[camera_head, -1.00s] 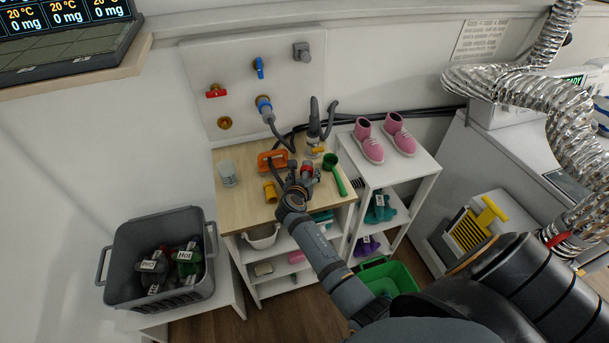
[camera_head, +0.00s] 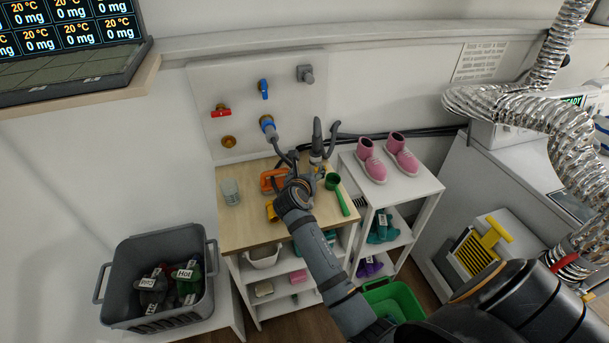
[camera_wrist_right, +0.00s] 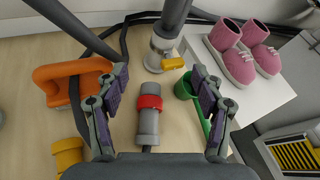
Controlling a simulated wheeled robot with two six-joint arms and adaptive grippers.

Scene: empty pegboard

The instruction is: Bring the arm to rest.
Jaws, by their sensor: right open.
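My right arm reaches up from the lower right to the small wooden-topped bench (camera_head: 243,230). My right gripper (camera_head: 303,172) is over the bench's back part. In the right wrist view its two fingers (camera_wrist_right: 160,75) are spread apart with nothing held between them. A grey cylindrical fitting with a red ring (camera_wrist_right: 150,112) shows in the gap between the fingers, apart from both; in the head view my gripper mostly hides it. My left arm and gripper are not in view.
An orange handle (camera_wrist_right: 70,82), a yellow piece (camera_wrist_right: 68,155), a green scoop (camera_head: 336,187) and a clear cup (camera_head: 230,192) are around the gripper. Hoses run behind it to the pegboard (camera_head: 250,100). Pink shoes (camera_head: 372,162) stand at right, a grey bin (camera_head: 128,260) at lower left.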

